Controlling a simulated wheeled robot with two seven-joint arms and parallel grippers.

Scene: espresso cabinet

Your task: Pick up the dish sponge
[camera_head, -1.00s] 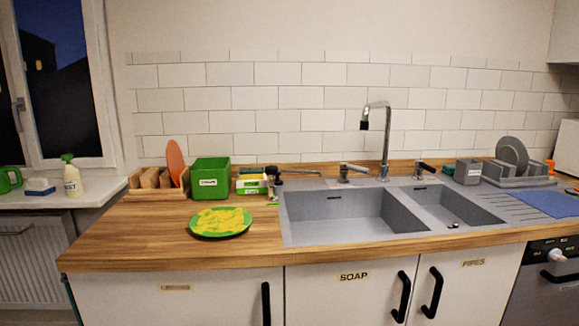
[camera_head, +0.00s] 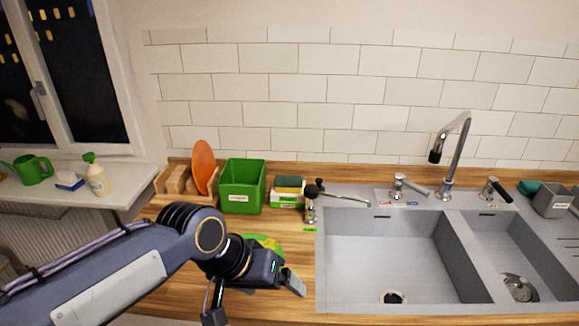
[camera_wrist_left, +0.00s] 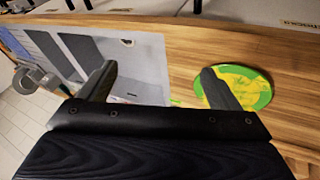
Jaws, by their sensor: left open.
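A sponge with a dark green top and a yellow lower layer (camera_head: 290,184) sits on a white and green holder (camera_head: 287,199) at the back of the counter, right of a green bin. My left gripper (camera_head: 255,298) is open and empty over the front of the counter, nearer to me than the sponge and to its left. In the left wrist view the two fingers (camera_wrist_left: 158,88) are spread, with counter and sink beyond them. I cannot make out the sponge in that view. My right gripper is not in view.
A green plate with yellow on it (camera_wrist_left: 247,86) lies on the counter, mostly hidden by my left arm in the head view. The sink (camera_head: 385,245) is to the right.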

